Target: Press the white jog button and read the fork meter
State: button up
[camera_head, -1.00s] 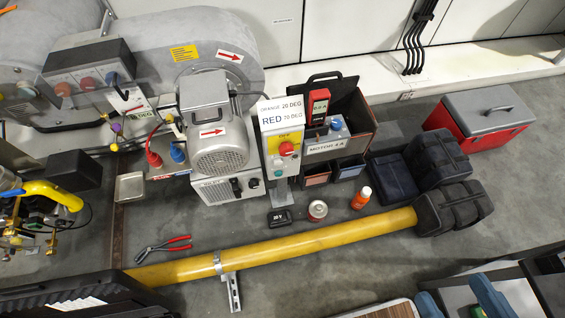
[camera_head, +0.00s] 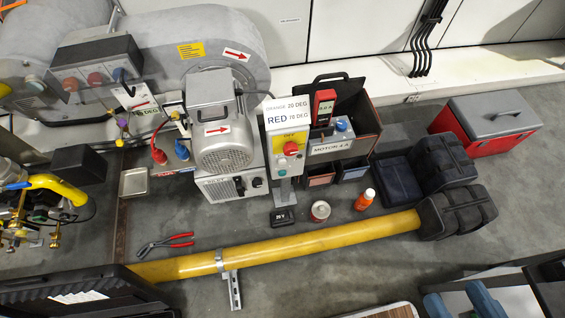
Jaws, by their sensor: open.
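The control box (camera_head: 287,155) stands on a post beside the grey motor (camera_head: 222,145). It has a yellow upper panel with a red knob (camera_head: 291,148) and a teal button (camera_head: 282,172) lower down. A small pale spot between them may be the white jog button, but it is too small to tell. The red fork meter (camera_head: 324,100) stands upright at the open black case, right of the box. Its small display seems to read about 0.0 A, not sharply. My gripper does not show in this view.
A yellow pipe (camera_head: 300,243) crosses the floor in front. Red-handled pliers (camera_head: 168,243), a tin (camera_head: 320,211) and an orange bottle (camera_head: 365,199) lie or stand nearby. A red and grey toolbox (camera_head: 484,124) is at right. Floor between the bottle and toolbox holds black bags (camera_head: 440,165).

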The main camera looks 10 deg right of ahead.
grip_shut()
dwell(1.4)
